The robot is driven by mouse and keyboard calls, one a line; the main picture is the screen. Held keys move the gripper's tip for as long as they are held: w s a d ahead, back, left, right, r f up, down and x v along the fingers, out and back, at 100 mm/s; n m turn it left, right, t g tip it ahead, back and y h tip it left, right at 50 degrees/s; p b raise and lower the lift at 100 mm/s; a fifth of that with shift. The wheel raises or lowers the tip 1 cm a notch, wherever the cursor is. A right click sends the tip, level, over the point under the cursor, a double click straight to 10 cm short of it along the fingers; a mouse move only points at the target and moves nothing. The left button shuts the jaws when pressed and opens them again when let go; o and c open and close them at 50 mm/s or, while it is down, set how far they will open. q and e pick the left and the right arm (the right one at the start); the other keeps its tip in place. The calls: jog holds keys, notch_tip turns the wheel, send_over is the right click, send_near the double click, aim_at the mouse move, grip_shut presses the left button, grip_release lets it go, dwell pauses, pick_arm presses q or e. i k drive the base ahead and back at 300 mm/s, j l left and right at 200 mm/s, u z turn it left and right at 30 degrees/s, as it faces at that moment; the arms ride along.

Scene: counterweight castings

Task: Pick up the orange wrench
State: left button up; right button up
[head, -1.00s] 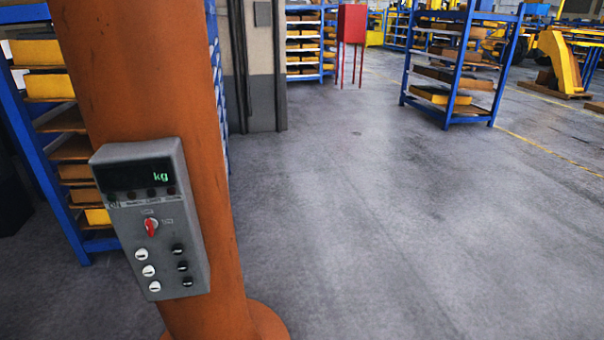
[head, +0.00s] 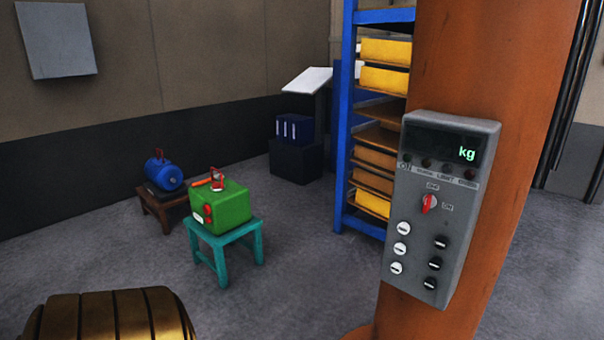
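A small orange item (head: 203,182), which looks like the wrench, lies on top of a green box (head: 225,209), at its back left edge. It is small in the head view and its exact shape is hard to make out. A red piece (head: 217,179) stands upright right beside it on the same box. The green box rests on a teal stool (head: 245,240). Neither of my grippers shows in the head view.
A blue motor-like unit (head: 164,175) sits on a low brown stand (head: 161,205) behind the teal stool. An orange column (head: 490,80) with a grey kg panel (head: 440,200) stands at right, before a blue rack (head: 345,130). A gold ribbed object (head: 112,318) is at lower left.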

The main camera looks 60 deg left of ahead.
aim_at(206, 180)
jog(key=u, duration=2.45)
jog(key=i+z, duration=0.3)
jog(key=i, duration=2.7)
